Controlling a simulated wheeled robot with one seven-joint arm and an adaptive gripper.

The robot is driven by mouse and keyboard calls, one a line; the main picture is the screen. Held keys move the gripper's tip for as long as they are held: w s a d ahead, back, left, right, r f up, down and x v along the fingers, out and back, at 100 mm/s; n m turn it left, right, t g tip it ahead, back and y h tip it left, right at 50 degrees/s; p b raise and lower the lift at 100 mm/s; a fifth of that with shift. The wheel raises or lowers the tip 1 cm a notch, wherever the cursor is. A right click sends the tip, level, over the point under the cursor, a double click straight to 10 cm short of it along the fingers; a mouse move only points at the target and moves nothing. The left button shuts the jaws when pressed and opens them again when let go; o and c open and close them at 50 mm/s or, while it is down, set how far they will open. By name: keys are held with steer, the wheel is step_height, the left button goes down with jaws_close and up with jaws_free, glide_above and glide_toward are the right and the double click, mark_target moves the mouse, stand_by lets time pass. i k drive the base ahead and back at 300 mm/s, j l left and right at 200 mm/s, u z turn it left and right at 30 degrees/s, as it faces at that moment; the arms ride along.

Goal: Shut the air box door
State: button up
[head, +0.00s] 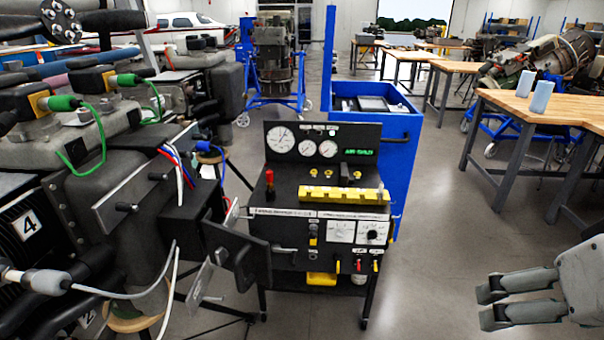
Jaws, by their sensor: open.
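The air box (182,208) is a dark box on the side of the engine at left. A flat black panel (232,246), which looks like its door, sticks out from the box toward the right and stands open. Its hinge and the inside of the box are hard to make out. My gripper (486,307) is at the lower right edge. Its two grey fingers point left, are apart and hold nothing. It is far to the right of the door and touches nothing.
A black gauge cart (325,205) stands just behind and right of the door. A blue cabinet (375,130) is behind it. Open grey floor (430,235) lies between the cart and my gripper.

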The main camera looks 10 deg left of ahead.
mark_target(249, 258)
steer(key=u, duration=1.15)
steer(key=i+l+u, duration=0.25)
